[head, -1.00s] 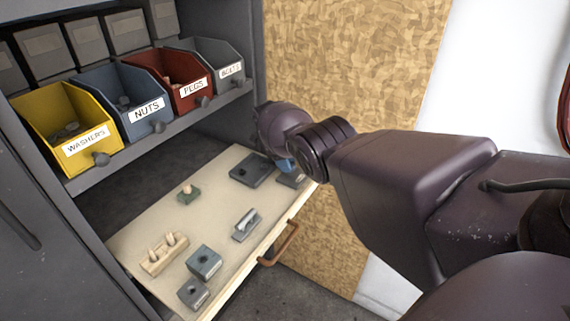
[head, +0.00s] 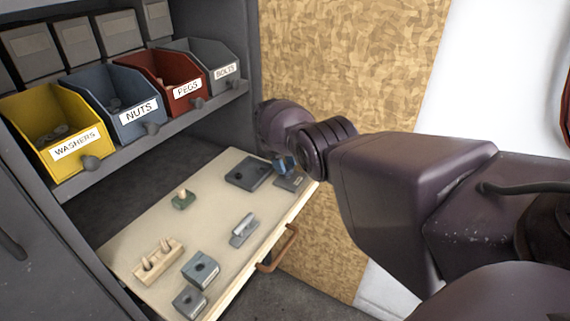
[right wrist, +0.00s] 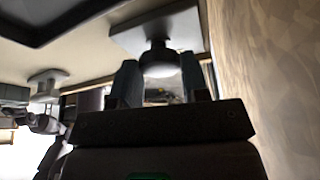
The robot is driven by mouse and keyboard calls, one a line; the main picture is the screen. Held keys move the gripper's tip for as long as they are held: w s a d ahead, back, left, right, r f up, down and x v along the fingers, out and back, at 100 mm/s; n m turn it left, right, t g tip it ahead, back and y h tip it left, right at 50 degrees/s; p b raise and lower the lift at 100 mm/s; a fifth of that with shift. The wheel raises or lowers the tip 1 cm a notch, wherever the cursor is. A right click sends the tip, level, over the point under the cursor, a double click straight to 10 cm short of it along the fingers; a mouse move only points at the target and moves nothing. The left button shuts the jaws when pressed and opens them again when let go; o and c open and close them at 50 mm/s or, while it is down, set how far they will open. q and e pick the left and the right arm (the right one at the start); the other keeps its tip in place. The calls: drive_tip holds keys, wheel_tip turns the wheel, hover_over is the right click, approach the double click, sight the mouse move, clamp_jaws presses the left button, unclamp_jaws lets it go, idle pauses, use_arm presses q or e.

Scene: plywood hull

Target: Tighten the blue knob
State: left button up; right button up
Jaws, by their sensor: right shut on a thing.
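In the head view my right arm comes in from the right, and its wrist hangs over the far right corner of the pulled-out drawer board (head: 138,232). Below the wrist, something blue, apparently the blue knob (head: 284,165), shows above a small grey plate (head: 291,183). In the right wrist view the two fingers of my right gripper (right wrist: 160,76) stand on either side of the round knob (right wrist: 160,60). The knob looks dark there, with a bright glare on it, and its stem meets the plate (right wrist: 187,33). The gripper is shut on it. My left gripper is out of view.
A dark grey block (head: 248,174) lies close beside the plate. The board also holds a grey latch piece (head: 244,230), a green block (head: 183,200), a wooden peg rack (head: 158,262) and grey blocks (head: 200,269). Labelled bins stand on the shelf; a chipboard wall (head: 345,70) is behind.

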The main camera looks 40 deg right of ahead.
drive_tip(key=shift+w+r, duration=0.1)
drive_tip(key=shift+r, duration=0.15)
drive_tip(key=o, duration=0.8)
drive_tip(key=shift+c, duration=0.2)
drive_tip(key=shift+o, duration=0.8)
drive_tip(key=shift+f, duration=0.15)
drive_tip(key=v, duration=0.7)
drive_tip(key=shift+r+b, duration=0.3)
